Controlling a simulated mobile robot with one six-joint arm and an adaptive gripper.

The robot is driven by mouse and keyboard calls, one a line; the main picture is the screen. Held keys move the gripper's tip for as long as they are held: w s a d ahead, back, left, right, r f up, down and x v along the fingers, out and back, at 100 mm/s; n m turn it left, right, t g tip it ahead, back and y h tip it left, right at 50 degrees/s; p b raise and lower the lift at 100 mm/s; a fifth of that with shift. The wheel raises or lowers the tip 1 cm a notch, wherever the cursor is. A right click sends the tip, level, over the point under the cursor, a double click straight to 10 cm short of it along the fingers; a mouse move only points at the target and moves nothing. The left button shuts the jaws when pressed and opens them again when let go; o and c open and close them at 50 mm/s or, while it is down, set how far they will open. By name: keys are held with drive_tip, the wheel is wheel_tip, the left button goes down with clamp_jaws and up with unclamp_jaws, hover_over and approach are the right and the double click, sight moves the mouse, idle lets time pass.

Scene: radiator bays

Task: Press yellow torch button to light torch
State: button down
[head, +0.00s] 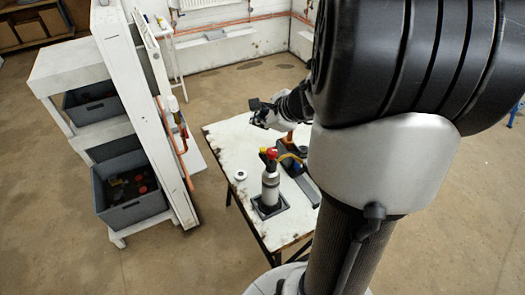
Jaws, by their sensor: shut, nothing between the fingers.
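The torch (270,187) is a grey bottle with a red and yellow top, standing upright in a dark square holder on the white worktable (228,137). A small yellow part (262,150) shows at its top, beside the red part; at this size I cannot tell whether it is the button. My gripper (262,119) is small in the picture, above the table's far part and apart from the torch top in the picture. It is shut and empty. Its fingertips are hard to make out. I see no flame at the torch.
Dark equipment with a yellow hose (290,156) lies right of the torch, partly hidden by my arm. A small white roll (240,175) lies left of it. A white panel (140,110) and shelving with grey crates (128,213) stand left.

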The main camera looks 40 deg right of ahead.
drive_tip(key=b, duration=0.6)
hover_over(261, 153)
wheel_tip(261, 153, down, 7)
drive_tip(key=shift+w+f, duration=0.1)
idle(0.9)
drive_tip(key=shift+f+b, duration=0.4)
drive_tip(key=shift+b, duration=0.05)
drive_tip(key=shift+s+f+b, duration=0.2)
drive_tip(key=shift+f+b, duration=0.55)
drive_tip(key=shift+f, duration=0.2)
idle(0.5)
drive_tip(key=shift+r, duration=0.1)
idle(0.5)
drive_tip(key=shift+r+p, duration=0.65)
drive_tip(key=shift+r, duration=0.3)
